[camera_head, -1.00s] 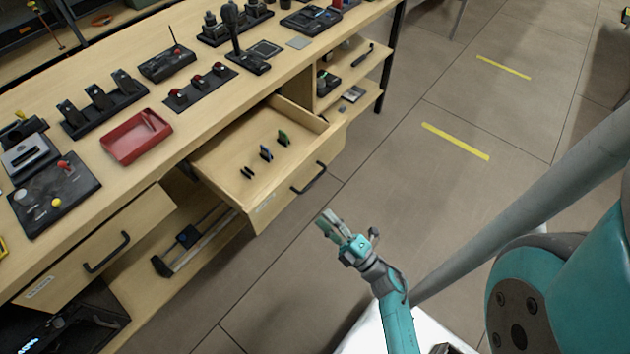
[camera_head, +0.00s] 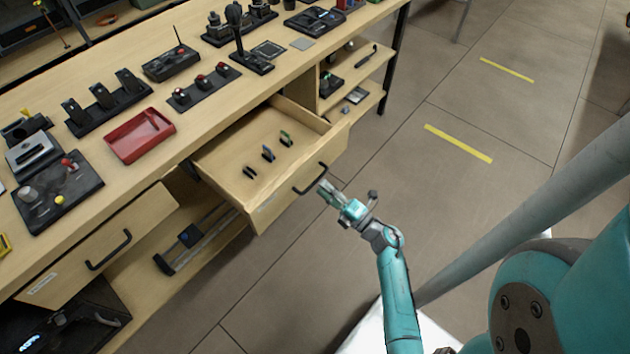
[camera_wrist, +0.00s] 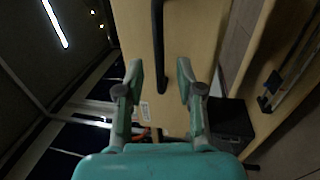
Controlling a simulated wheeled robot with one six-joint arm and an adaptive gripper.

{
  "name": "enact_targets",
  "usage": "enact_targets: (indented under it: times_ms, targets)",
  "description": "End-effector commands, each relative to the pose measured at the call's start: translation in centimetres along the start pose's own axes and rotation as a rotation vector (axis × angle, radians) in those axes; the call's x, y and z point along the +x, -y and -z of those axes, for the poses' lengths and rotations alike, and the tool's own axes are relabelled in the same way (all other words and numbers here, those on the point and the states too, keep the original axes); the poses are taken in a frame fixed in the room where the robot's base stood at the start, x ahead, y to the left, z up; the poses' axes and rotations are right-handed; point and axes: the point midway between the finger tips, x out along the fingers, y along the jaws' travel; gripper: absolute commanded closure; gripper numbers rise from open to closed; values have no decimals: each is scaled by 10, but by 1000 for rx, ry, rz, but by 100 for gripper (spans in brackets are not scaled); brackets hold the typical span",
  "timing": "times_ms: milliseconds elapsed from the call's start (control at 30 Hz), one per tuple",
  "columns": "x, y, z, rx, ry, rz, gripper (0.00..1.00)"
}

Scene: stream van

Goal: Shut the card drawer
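The card drawer (camera_head: 262,220) is pulled out of the wooden bench, with several small dark and green cards (camera_head: 268,153) standing inside it. Its dark bar handle (camera_head: 313,180) is on the front face. My gripper (camera_head: 325,187) is close in front of that face, near the handle. In the wrist view my gripper (camera_wrist: 159,72) is open, its two fingers spread on either side of the line of the handle (camera_wrist: 158,45). The handle lies ahead of the fingertips against the pale wooden drawer front (camera_wrist: 205,30). I cannot tell whether the fingers touch anything.
A second drawer (camera_head: 75,262) at the lower left has its own dark handle. The bench top holds a red tray (camera_head: 138,136) and several black devices. Open shelves lie beside and below the card drawer. The tiled floor (camera_head: 470,190) to the right is clear.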

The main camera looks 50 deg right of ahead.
Motion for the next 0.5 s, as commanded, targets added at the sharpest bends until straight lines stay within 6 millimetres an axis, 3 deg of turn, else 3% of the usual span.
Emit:
enact_targets:
  times_ms: [200, 500]
  targets:
    - [30, -1, 0, 0, -3, -2, 63]
    - [44, 0, 0, 0, 1, -1, 63]
